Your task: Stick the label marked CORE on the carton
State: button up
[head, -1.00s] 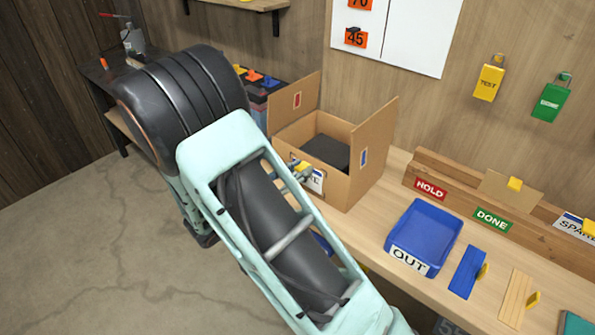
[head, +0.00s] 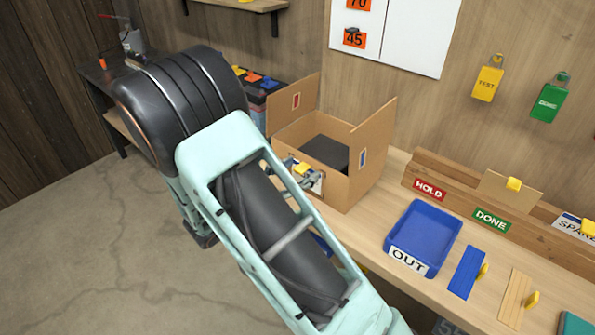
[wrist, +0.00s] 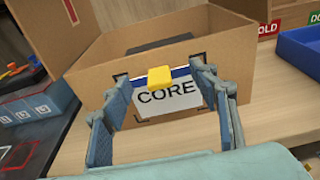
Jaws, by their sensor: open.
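The label marked CORE (wrist: 168,100) is white with a blue top strip and a yellow tab (wrist: 160,77). It lies against the front face of the open brown carton (wrist: 236,68), among dark corner marks. The carton (head: 352,184) also shows in the head view, on the bench with its flaps up. My gripper (wrist: 160,74) is open, with one finger on each side of the yellow tab and a gap at both sides.
A blue OUT tray (head: 423,238) stands right of the carton. A wooden rail (head: 455,190) behind it carries HOLD and DONE signs and a SPARE label (head: 575,226). Blue and wooden pieces with yellow tabs lie at the front right. A dark case is left of the carton.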

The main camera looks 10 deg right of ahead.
jog(key=f+v, duration=0.1)
jog(key=v, duration=0.6)
jog(key=shift+p, duration=0.3)
dwell(0.5)
